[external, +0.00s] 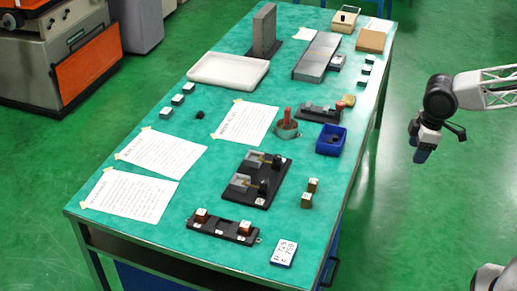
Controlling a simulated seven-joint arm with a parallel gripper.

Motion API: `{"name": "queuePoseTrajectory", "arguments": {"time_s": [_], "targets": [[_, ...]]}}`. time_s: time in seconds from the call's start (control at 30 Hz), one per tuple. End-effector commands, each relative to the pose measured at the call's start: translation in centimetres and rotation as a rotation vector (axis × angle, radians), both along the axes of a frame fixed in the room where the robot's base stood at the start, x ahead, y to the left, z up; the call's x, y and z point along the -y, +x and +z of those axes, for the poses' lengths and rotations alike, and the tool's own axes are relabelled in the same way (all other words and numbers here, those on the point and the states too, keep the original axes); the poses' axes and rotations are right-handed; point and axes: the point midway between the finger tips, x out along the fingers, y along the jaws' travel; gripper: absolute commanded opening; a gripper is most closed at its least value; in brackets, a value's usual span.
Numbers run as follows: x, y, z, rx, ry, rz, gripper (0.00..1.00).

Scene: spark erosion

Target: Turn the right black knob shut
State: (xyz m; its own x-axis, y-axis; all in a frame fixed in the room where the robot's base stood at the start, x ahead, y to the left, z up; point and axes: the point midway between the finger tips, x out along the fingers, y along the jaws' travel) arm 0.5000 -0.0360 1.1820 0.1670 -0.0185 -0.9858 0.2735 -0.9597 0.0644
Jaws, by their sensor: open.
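A black plate (254,198) lies on the green table, right of its middle. It carries two grey valve-like blocks. One black knob (277,162) sits at the right end of the farther block, and another black knob (264,188) at the right end of the nearer one. The view does not show which the task calls right, and the knobs' turn positions are too small to read. My gripper (421,157) is open and empty, hanging off the table's right side, well apart from both knobs.
A black rack (222,228) lies in front. Paper sheets (164,154) cover the left side.

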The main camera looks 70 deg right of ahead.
Motion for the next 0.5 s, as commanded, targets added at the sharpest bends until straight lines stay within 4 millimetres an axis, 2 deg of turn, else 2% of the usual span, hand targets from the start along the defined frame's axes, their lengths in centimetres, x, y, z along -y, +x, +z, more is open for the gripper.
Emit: {"name": "queuePoseTrajectory", "arguments": {"time_s": [0.03, 0.5], "targets": [[0.3, 1.4, 0.0, -0.005, -0.003, 0.016, 0.61], [3.4, 12.4, -1.0, -0.045, -0.028, 0.188, 0.61]]}}
